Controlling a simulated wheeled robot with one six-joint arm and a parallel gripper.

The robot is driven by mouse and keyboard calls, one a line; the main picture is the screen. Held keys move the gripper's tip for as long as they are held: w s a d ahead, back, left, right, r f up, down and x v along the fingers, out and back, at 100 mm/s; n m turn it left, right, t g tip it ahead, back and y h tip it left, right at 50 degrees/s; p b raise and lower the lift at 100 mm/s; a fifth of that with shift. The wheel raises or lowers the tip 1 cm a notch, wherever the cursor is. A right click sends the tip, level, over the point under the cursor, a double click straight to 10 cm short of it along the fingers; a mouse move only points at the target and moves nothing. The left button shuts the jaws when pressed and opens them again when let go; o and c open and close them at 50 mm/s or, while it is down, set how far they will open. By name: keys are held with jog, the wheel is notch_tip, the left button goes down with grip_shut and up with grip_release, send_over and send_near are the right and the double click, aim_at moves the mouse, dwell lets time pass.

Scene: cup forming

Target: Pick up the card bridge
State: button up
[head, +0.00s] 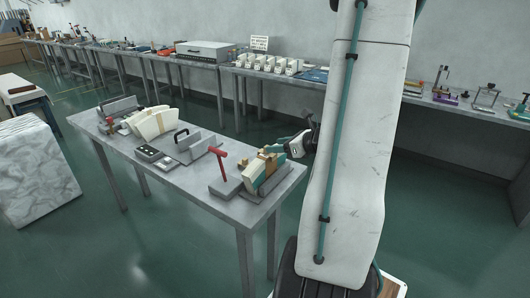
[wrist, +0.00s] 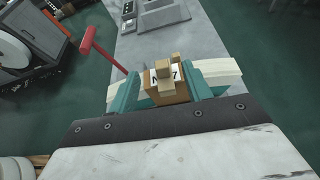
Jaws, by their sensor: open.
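The card bridge, seemingly the tan block with a dark-lettered label, shows in the wrist view (wrist: 166,82) and at the right end of the grey table in the head view (head: 263,163). A cream stack (wrist: 222,72) extends on both sides of it. My gripper (wrist: 164,92) is open, with one teal finger on each side of the block. In the head view my gripper (head: 270,160) reaches in from the right. Whether the fingers touch the block cannot be told. The block's underside is hidden.
A red T-shaped handle (head: 218,154) stands just left of the block, also seen in the wrist view (wrist: 88,42). The grey table (head: 205,197) holds a metal fixture (head: 190,147) and a cream fan-shaped stack (head: 155,122) further left. Its front strip is clear.

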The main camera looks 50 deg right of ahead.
aim_at(263, 151)
jog(key=x, duration=0.7)
jog(key=shift+d+f, duration=0.1)
jog(key=shift+f, duration=0.3)
grip_shut()
